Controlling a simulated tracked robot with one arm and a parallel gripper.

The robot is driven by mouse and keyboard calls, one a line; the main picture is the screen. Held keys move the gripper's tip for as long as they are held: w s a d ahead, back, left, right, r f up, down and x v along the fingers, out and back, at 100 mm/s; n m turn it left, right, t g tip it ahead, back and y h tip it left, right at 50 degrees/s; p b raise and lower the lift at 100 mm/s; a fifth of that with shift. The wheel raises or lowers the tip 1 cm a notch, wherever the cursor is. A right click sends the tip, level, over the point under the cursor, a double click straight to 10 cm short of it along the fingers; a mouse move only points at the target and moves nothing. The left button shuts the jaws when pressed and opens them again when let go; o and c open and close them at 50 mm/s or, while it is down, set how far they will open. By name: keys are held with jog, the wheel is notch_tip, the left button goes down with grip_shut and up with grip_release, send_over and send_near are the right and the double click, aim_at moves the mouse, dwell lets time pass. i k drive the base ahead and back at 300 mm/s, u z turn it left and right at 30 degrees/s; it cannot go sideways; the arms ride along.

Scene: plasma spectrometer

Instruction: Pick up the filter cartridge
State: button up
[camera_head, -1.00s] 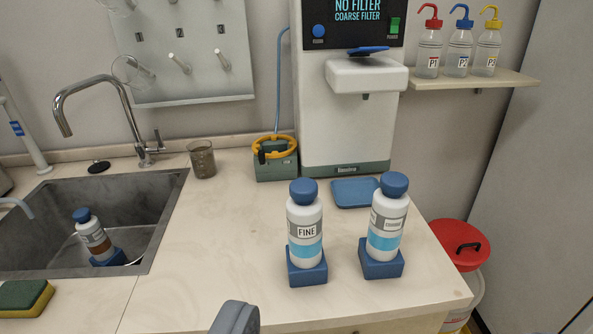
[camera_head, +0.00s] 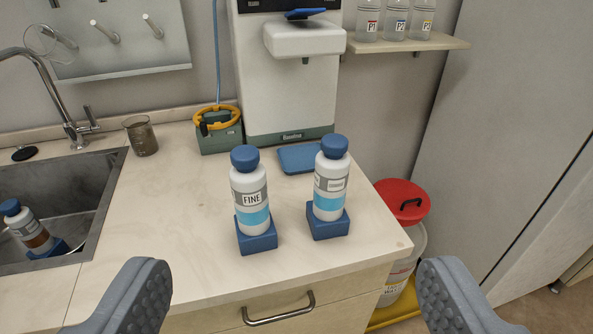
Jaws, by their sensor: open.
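A white filter cartridge marked FINE (camera_head: 250,190), with a blue cap and a light blue band, stands upright in a blue square base on the counter. A second, similar cartridge (camera_head: 330,178) stands to its right in its own blue base; its label is too small to read now. A third cartridge with a brown band (camera_head: 28,228) leans in the sink at the left. My gripper (camera_head: 289,290) is open and empty, its two grey fingers spread wide in front of the counter edge, nearer to me than the standing cartridges.
The white machine (camera_head: 290,75) stands behind the cartridges, with a blue pad (camera_head: 299,158) before it. A glass beaker (camera_head: 141,136) and a green box with a yellow ring (camera_head: 219,130) are at the back. A red-lidded bin (camera_head: 402,202) stands right of the counter. The drawer handle (camera_head: 279,310) protrudes below.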

aim_at(326, 214)
jog(key=k, duration=0.6)
jog(key=u, duration=0.4)
jog(key=i, duration=1.7)
jog(key=z, duration=0.15)
